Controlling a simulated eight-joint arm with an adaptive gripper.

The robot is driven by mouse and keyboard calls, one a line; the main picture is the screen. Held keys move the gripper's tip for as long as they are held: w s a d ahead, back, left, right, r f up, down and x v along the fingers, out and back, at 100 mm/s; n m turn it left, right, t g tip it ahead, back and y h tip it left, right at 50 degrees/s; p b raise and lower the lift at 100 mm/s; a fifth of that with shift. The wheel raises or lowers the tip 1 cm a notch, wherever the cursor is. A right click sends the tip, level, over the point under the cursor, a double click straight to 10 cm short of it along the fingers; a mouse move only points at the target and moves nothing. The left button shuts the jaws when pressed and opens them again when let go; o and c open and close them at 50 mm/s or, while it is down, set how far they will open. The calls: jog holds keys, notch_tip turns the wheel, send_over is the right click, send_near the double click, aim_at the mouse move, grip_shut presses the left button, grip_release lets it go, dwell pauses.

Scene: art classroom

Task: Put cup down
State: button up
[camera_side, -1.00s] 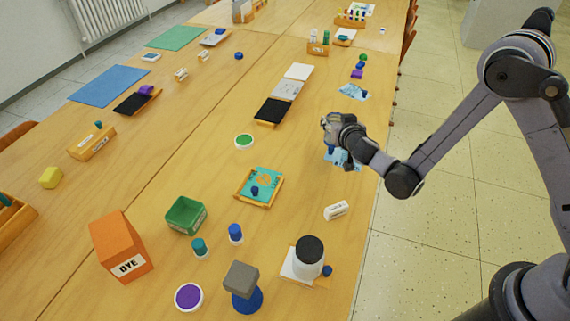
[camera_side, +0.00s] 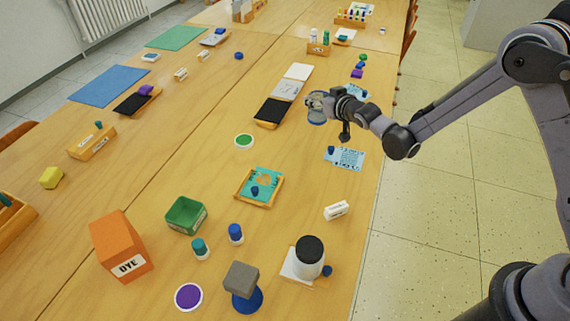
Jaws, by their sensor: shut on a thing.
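My gripper (camera_side: 314,101) is near the right side of the table, just right of the black panel. It is shut on what looks like a small bluish cup (camera_side: 317,119), which hangs at the fingers. The fingers and wrist hide part of the cup. I cannot tell whether the cup touches the table or is held above it.
A printed blue card (camera_side: 345,159) with a dark blue piece lies below my wrist. Left are a black panel (camera_side: 272,111) and a green-topped disc (camera_side: 244,141). A teal picture tray (camera_side: 262,187) and white eraser (camera_side: 336,210) lie nearer. Bare wood lies between them.

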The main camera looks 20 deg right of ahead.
jog(key=shift+w+a+f, duration=0.4)
jog(key=shift+a+f, duration=0.8)
jog(key=shift+f, duration=0.25)
jog(key=shift+w+a+f, duration=0.45)
jog(key=shift+a+f, duration=0.75)
jog(key=shift+f, duration=0.2)
jog(key=shift+w+a+f, duration=0.4)
jog(key=shift+a+f, duration=0.8)
jog(key=shift+f, duration=0.25)
jog(key=shift+f, duration=0.1)
jog(key=o, duration=1)
jog(key=shift+o, duration=0.2)
